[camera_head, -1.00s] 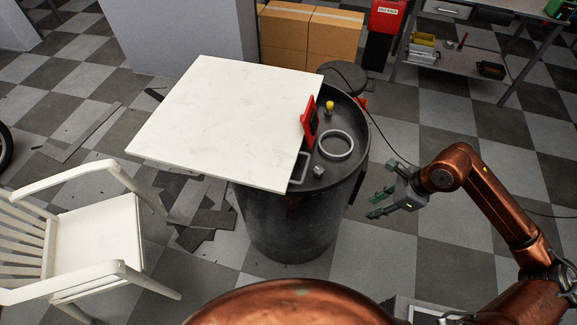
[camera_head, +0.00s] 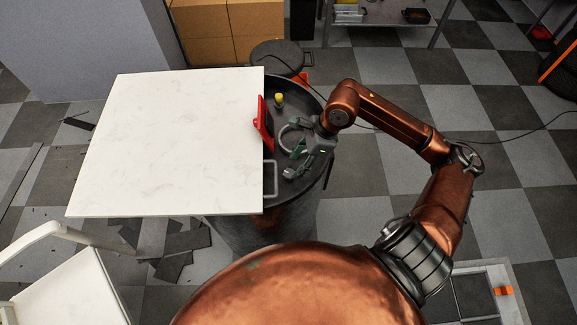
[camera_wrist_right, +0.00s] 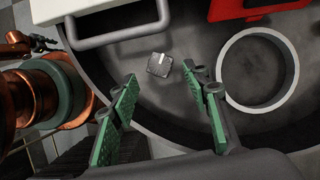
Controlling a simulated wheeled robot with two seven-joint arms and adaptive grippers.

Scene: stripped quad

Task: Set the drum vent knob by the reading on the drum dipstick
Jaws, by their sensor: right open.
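The dark drum (camera_head: 322,190) stands upright, its top partly covered by a white marbled panel. The vent knob, a small grey square piece with a white mark (camera_wrist_right: 160,65), sits on the drum top in the right wrist view. My right gripper (camera_head: 291,162) is over the drum top, open and empty. In the wrist view its green fingers (camera_wrist_right: 168,82) point towards the knob, which appears just beyond and between the tips; contact is not visible. A yellow-capped fitting (camera_head: 279,99) stands on the drum top; I cannot tell whether it is the dipstick. No reading is legible. My left gripper is not in view.
The white panel (camera_head: 170,140) overhangs the drum's left side. A red upright piece (camera_head: 264,125) stands at its edge. A grey ring (camera_wrist_right: 222,75) and grey bar handle (camera_wrist_right: 118,36) flank the knob. A white chair (camera_head: 70,285) is at lower left. Floor to the right is open.

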